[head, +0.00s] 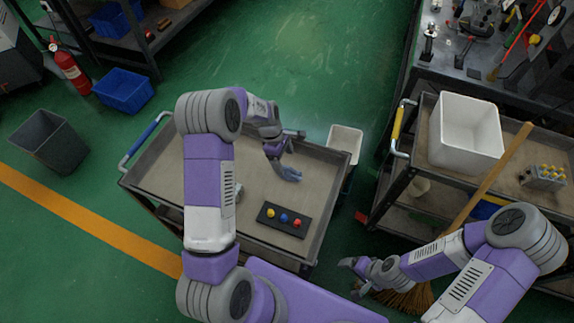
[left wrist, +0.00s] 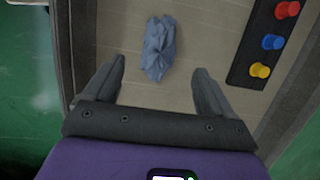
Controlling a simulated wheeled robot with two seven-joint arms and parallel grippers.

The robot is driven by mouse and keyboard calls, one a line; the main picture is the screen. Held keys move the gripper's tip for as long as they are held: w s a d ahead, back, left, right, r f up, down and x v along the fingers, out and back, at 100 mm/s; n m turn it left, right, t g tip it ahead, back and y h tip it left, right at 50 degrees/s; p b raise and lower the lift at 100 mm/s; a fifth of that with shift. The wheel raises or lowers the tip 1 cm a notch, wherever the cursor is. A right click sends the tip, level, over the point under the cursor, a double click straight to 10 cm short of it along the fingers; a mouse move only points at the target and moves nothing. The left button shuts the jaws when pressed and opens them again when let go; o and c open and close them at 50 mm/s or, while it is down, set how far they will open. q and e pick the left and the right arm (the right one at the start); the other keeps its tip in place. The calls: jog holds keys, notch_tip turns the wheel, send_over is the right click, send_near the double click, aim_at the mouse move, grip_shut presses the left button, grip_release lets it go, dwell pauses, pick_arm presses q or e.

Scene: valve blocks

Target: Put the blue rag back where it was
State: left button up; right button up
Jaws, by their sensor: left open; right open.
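The blue rag (left wrist: 158,48) lies crumpled on the cart's tan tray (left wrist: 205,25) in the left wrist view. It also shows in the head view (head: 288,173), just below my left gripper (head: 278,150). In the left wrist view my left gripper (left wrist: 156,85) is open and empty, with the rag lying ahead of the gap between its fingers. My right gripper (head: 350,275) is open and empty in the head view, off the cart's lower right side near the broom. From these pictures I cannot tell how high the left fingers are above the tray.
A black block (head: 284,220) with yellow, blue and red knobs sits on the tray, to the right of the rag in the wrist view. A second cart at right carries a white bin (head: 465,135) and a valve block (head: 543,177). A broom (head: 480,190) leans against it.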

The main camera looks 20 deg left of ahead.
pick_arm(q)
jog(key=v, duration=0.5)
jog(key=shift+a+r+p, duration=0.1)
jog(key=shift+r+p, duration=0.25)
